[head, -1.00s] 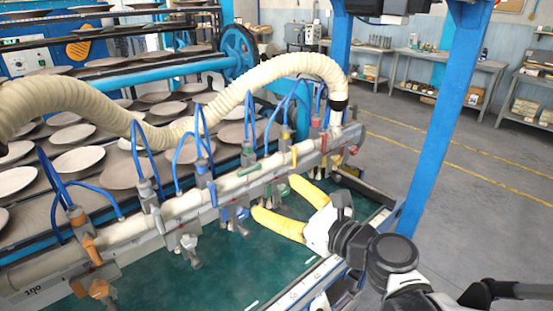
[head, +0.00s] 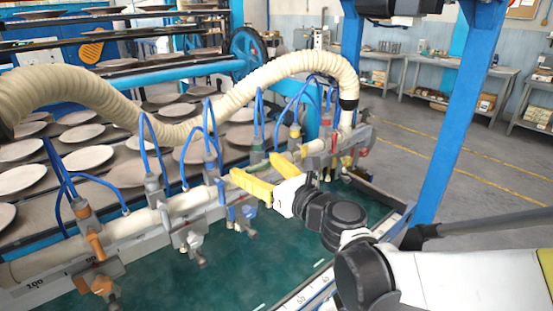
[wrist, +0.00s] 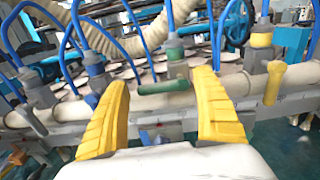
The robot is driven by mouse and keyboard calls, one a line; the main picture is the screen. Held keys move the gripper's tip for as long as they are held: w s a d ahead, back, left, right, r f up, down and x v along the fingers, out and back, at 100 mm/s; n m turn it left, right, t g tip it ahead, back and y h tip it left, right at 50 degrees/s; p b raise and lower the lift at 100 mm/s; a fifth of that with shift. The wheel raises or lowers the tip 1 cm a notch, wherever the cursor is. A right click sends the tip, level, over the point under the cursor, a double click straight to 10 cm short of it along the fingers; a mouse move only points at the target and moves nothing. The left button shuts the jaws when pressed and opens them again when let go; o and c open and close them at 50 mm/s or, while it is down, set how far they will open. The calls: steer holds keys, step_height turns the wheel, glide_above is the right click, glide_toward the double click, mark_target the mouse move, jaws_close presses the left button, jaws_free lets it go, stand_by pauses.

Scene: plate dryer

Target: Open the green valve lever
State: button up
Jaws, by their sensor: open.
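The green valve lever (wrist: 165,87) lies roughly crosswise in front of the cream pipe in the wrist view, between the two yellow fingers of my gripper (wrist: 162,82). Its green valve body (wrist: 175,52) stands upright behind it; in the head view the green valve (head: 257,151) stands on the pipe just beyond the fingertips. My gripper (head: 255,169) is open, with its fingers spread on either side of the lever. I cannot tell whether either finger touches the lever. In the head view the fingers partly hide it.
A yellow lever (wrist: 273,82) is to the right and a blue valve (wrist: 95,68) to the left. Blue hoses (head: 148,150) loop above the cream pipe (head: 128,229). Racks of plates (head: 88,157) lie behind. A blue post (head: 446,125) stands at the right.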

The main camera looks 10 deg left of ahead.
mark_target(261, 172)
steer(key=c, duration=1.1)
steer(key=shift+c, duration=0.2)
steer(key=shift+f+n, duration=0.15)
steer(key=shift+n, duration=0.25)
steer(key=n, duration=0.2)
steer(key=f+n, duration=0.1)
steer(key=n, duration=0.4)
steer(key=f+n+b, duration=0.1)
steer(key=n, duration=0.1)
steer(key=shift+w+d, duration=0.2)
steer(key=shift+d, duration=0.05)
steer(key=shift+o, duration=0.2)
steer(key=n, duration=0.4)
steer(key=shift+w+d+f, duration=0.3)
steer(key=shift+f, duration=0.05)
steer(key=shift+w+d+f+n, duration=0.1)
steer(key=shift+w+d+n, duration=0.05)
steer(key=shift+n, duration=0.9)
steer(key=shift+w+d+n, duration=0.15)
steer(key=shift+n, duration=0.9)
